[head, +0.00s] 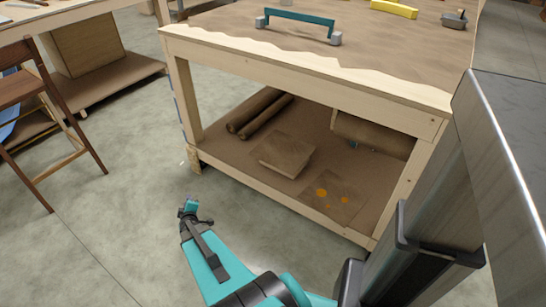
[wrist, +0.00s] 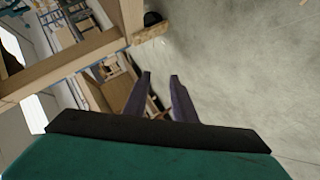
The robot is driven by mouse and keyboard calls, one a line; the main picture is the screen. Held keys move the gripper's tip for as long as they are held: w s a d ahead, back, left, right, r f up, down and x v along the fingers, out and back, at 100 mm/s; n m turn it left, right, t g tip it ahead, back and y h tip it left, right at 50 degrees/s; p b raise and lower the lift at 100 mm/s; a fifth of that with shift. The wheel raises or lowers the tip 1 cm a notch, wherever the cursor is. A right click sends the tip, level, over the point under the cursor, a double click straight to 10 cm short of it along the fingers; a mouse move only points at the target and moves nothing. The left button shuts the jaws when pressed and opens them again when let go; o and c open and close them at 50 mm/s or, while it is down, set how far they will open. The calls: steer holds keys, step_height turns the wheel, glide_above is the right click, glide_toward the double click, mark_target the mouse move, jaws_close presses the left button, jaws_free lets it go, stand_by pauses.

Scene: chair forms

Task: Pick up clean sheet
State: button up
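A stack of plain brown sheets (head: 284,155) lies on the lower shelf of the wooden workbench in the head view. No stains show on its top. A flat brown sheet with orange spots (head: 330,200) lies to its right, near the shelf's front edge. My gripper (head: 190,206) is out over the floor, in front of and to the left of the shelf, apart from both. In the wrist view my gripper (wrist: 161,76) shows two dark fingers with an empty gap between them. I cannot make out either sheet in the wrist view.
The workbench top (head: 300,50) overhangs the lower shelf (head: 235,165). Brown rolls (head: 262,110) lie behind the stack. A front leg (head: 186,100) stands near my gripper. A wooden chair (head: 45,110) is at left. The concrete floor between is clear.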

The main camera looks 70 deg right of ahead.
steer(key=s+d+r+m+g+h+b, duration=0.3)
steer(key=s+d+g+h+b, duration=0.3)
steer(key=s+d, duration=1.5)
steer(key=s+g+h, duration=0.2)
steer(key=g, duration=0.2)
steer(key=shift+s+g, duration=0.35)
steer(key=shift+g, duration=0.05)
steer(key=shift+d, duration=0.15)
steer(key=s+d+b, duration=0.1)
steer(key=d+b, duration=0.1)
steer(key=d, duration=0.6)
steer(key=shift+d, duration=0.15)
